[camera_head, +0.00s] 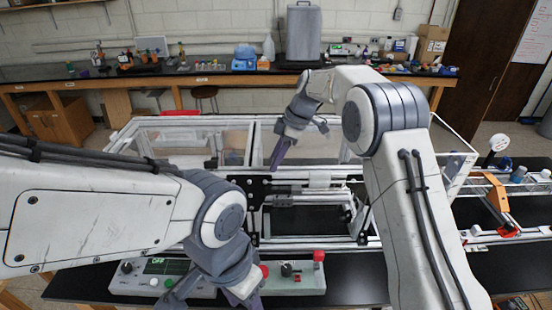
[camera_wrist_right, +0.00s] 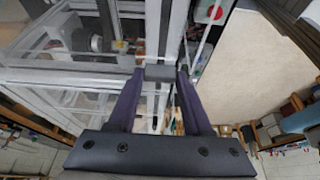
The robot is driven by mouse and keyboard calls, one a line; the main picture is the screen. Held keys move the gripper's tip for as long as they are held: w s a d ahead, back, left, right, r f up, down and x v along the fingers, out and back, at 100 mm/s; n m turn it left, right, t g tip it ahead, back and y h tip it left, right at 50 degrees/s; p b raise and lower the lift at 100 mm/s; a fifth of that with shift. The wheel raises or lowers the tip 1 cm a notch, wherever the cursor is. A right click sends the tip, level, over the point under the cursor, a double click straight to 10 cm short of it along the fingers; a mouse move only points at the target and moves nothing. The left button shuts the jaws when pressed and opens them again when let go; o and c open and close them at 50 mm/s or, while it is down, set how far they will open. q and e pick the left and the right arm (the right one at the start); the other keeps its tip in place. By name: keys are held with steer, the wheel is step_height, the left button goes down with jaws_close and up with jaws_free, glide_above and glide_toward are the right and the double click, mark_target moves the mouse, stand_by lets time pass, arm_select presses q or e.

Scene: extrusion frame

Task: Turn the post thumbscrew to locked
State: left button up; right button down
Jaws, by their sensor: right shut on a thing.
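My right gripper (camera_head: 281,153) reaches over the back part of the extrusion frame (camera_head: 200,122), fingers pointing down. In the right wrist view its two dark fingers close on a small grey piece (camera_wrist_right: 160,73) beside a pale upright bar. I take this piece for the post thumbscrew; its marking and turn position cannot be read. In the head view the fingers hide it. My left gripper (camera_head: 222,290) is low at the front, by the control boxes, partly cut off by the lower edge; its jaw opening is unclear.
A control box with a display (camera_head: 165,267) and one with a red knob (camera_head: 318,256) stand at the front. A rail with an orange bracket (camera_head: 496,192) lies at right. The back bench (camera_head: 220,78) holds several lab items.

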steer(key=shift+s+f+m+t+b, duration=0.15)
steer(key=shift+m+t+b, duration=0.25)
steer(key=shift+m+b, duration=0.75)
steer(key=shift+m+t+b, duration=0.4)
steer(key=shift+m+b, duration=0.25)
steer(key=shift+b, duration=0.3)
steer(key=m+t+b, duration=0.1)
steer(key=m, duration=0.2)
steer(key=shift+a+m+h+b, duration=0.1)
steer(key=shift+m+h+b, duration=0.2)
steer(key=shift+h+b, duration=0.1)
steer(key=m, duration=0.2)
steer(key=m+t+h, duration=0.1)
steer(key=shift+s+r+m, duration=0.1)
steer(key=shift+r+m, duration=0.15)
steer(key=shift+m, duration=0.05)
steer(key=m+h, duration=0.1)
steer(key=m, duration=0.2)
steer(key=shift+a+m+t, duration=0.15)
steer(key=shift+m+t, duration=0.15)
steer(key=shift+t, duration=0.1)
steer(key=shift+m+h, duration=0.8)
steer(key=shift+m, duration=0.8)
steer(key=shift+c, duration=1.6)
jaws_free()
